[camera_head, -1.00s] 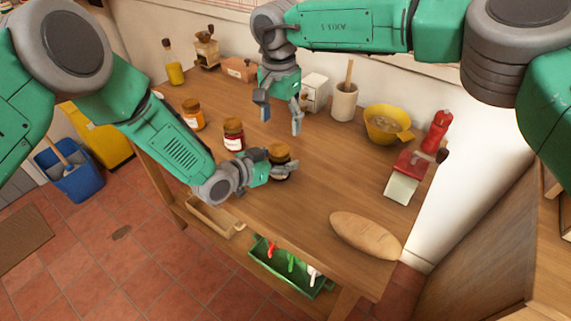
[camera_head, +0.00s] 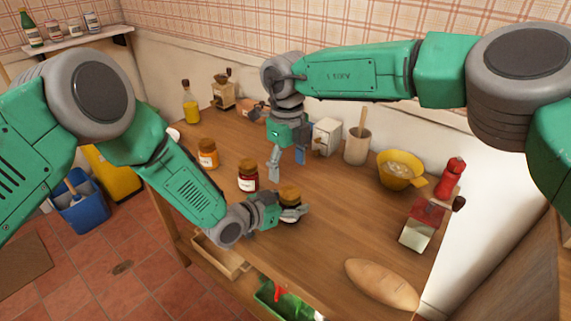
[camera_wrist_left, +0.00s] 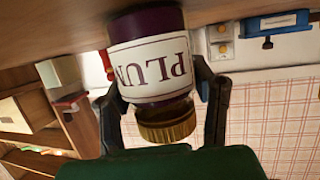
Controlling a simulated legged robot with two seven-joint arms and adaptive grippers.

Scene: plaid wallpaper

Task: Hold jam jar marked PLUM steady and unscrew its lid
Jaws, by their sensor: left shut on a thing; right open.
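The PLUM jar (camera_wrist_left: 150,58) has dark purple contents, a white label and a gold-brown lid (camera_wrist_left: 167,124). It stands upright on the table and appears upside down in the left wrist view. My left gripper (camera_head: 289,216) is shut around its body, one finger on each side. The lid also shows in the head view (camera_head: 289,191) and sits on the jar's mouth; whether it is loose I cannot tell. My right gripper (camera_head: 287,163) is open and empty, pointing down, above and behind the jar and apart from the lid.
A red jar (camera_head: 248,177) and an orange jar (camera_head: 208,156) stand left of the PLUM jar. A yellow bowl (camera_head: 398,172), a utensil crock (camera_head: 357,146) and a red-topped box (camera_head: 422,224) are to the right. Bread (camera_head: 382,284) lies near the front edge. The table's middle right is clear.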

